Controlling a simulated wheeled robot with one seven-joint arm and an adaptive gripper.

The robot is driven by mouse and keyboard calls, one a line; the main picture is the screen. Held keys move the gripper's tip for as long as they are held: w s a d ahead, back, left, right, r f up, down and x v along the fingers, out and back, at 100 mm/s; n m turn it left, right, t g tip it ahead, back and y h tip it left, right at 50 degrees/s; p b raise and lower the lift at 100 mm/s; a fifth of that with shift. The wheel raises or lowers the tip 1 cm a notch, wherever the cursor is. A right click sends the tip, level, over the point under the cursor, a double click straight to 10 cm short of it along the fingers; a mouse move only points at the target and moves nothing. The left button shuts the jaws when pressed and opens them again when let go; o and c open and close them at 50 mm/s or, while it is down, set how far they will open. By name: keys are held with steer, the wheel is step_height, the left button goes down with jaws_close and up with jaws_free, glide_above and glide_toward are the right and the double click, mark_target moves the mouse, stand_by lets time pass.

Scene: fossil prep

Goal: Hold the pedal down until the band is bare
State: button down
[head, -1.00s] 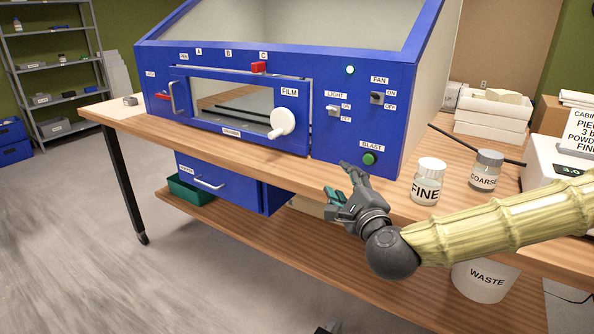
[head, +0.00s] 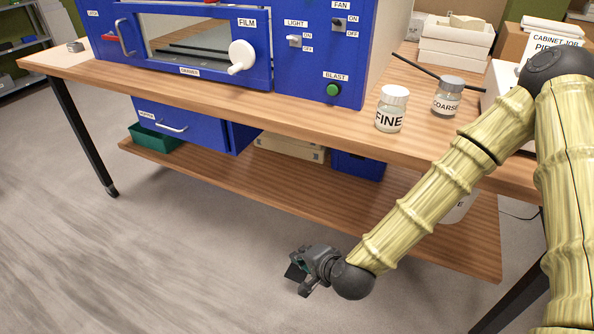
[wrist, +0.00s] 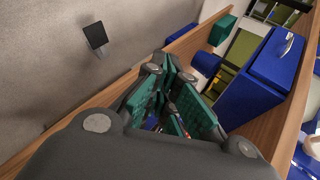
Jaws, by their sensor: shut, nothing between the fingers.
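The pedal is a small dark square plate on a short stem (wrist: 95,37), standing on the grey floor at the upper left of the wrist view. In the head view a dark plate (head: 294,272), seemingly the same pedal, shows partly behind my gripper (head: 301,276). My gripper is low in front of the bench, shut and empty. Its green-padded fingers (wrist: 172,98) fill the middle of the wrist view, apart from the pedal there. The blue cabinet (head: 290,72) stands on the bench with its green BLAST button (head: 333,90). The band is not visible.
The wooden bench top (head: 290,125) and lower shelf (head: 240,180) lie beyond my gripper. The FINE jar (head: 390,110) and COARSE jar (head: 447,97) stand near the bench edge. A waste bin (head: 460,207) is partly hidden behind my arm. The floor to the left is clear.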

steer(key=s+d+f+n+g+h, duration=0.1)
steer(key=s+d+f+n+g, duration=0.2)
steer(key=s+f, duration=0.4)
steer(key=s+d+f+n+g+h, duration=0.1)
steer(key=s+d+f+n+g, duration=0.1)
steer(key=s+d+f, duration=0.4)
steer(key=s+d+f+n+g+h, duration=0.1)
steer(key=s+d+f+n, duration=0.1)
steer(key=s+d+f, duration=0.2)
steer(key=s+d+f+n+g+h, duration=0.2)
steer(key=s+d+f+n, duration=0.1)
steer(key=s+d, duration=0.4)
steer(key=s+f, duration=0.1)
steer(key=s, duration=0.2)
steer(key=shift+g, duration=0.3)
steer(key=shift+w, duration=0.15)
